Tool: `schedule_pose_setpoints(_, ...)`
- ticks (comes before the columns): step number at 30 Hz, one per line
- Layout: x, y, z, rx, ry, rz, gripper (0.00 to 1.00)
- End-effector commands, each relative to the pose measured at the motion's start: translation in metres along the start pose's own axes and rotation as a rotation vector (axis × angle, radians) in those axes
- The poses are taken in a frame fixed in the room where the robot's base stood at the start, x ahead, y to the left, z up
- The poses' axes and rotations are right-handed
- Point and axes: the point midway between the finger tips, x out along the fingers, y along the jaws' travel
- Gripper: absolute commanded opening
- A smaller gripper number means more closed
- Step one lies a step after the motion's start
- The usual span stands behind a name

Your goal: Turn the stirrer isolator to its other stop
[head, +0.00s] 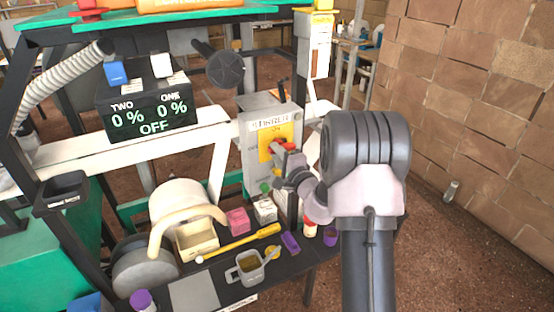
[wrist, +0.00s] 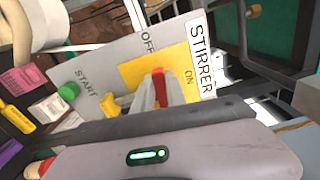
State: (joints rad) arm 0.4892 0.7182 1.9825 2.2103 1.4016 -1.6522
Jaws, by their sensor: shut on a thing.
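The stirrer isolator is a grey box (head: 256,130) with a yellow plate and a red handle. In the wrist view its panel (wrist: 95,70) reads STIRRER, OFF, ON and START. My gripper (head: 281,152) is at the front of the box. In the wrist view my gripper (wrist: 160,92) is shut on the red handle (wrist: 160,85), with a grey finger beside it. The handle's visible tip lies between the OFF and ON words; which stop it is at I cannot tell. A green button (wrist: 68,91) sits by START.
A black display (head: 148,118) reads TWO 0 %, ONE 0 % and OFF. Below the box, a dark bench holds a pink box (head: 237,220), a yellow-handled tool (head: 240,243) and a grey mug (head: 246,268). A brick wall (head: 480,90) stands at the right.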

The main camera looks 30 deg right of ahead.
Motion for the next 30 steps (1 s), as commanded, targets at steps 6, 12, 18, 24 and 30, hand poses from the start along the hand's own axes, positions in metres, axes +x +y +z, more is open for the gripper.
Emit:
schedule_pose_setpoints(6, -0.0003, 0.0045, -0.0003, -0.078, 0.0, 0.001, 0.0)
schedule_pose_setpoints(12, -0.0003, 0.004, -0.0003, -0.11, 0.0, 0.001, 0.0)
schedule_pose_setpoints(18, -0.0003, 0.0034, -0.0002, -0.117, 0.0, 0.001, 0.0)
schedule_pose_setpoints(24, -0.0002, 0.0034, -0.0002, -0.117, 0.0, 0.001, 0.0)
schedule_pose_setpoints(30, -0.0002, 0.0033, -0.0002, -0.116, 0.0, 0.001, 0.38)
